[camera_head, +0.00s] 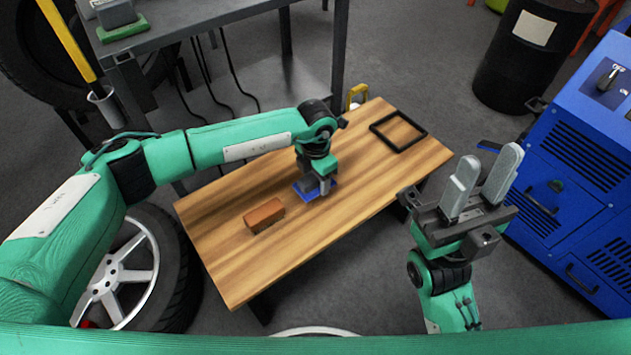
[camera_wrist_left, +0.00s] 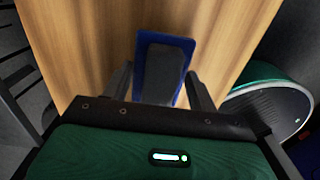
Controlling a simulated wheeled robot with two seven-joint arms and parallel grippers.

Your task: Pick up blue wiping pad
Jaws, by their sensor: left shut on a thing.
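The blue wiping pad (camera_head: 304,191) lies at the middle of the wooden table (camera_head: 235,255), under my left gripper (camera_head: 318,186). In the left wrist view the pad (camera_wrist_left: 163,40) shows a blue rim around a dark grey middle and sits between the two fingers of my left gripper (camera_wrist_left: 160,85). That gripper is shut on it. I cannot tell whether the pad is lifted off the wood. My right gripper (camera_head: 480,185) is open and empty, off the right side of the table, with its fingers pointing up.
An orange-brown block (camera_head: 264,215) lies left of the pad. A black square frame (camera_head: 398,131) lies at the table's far right end. A blue cabinet (camera_head: 575,165) and a black drum (camera_head: 527,55) stand to the right. A grey bench (camera_head: 200,15) stands behind.

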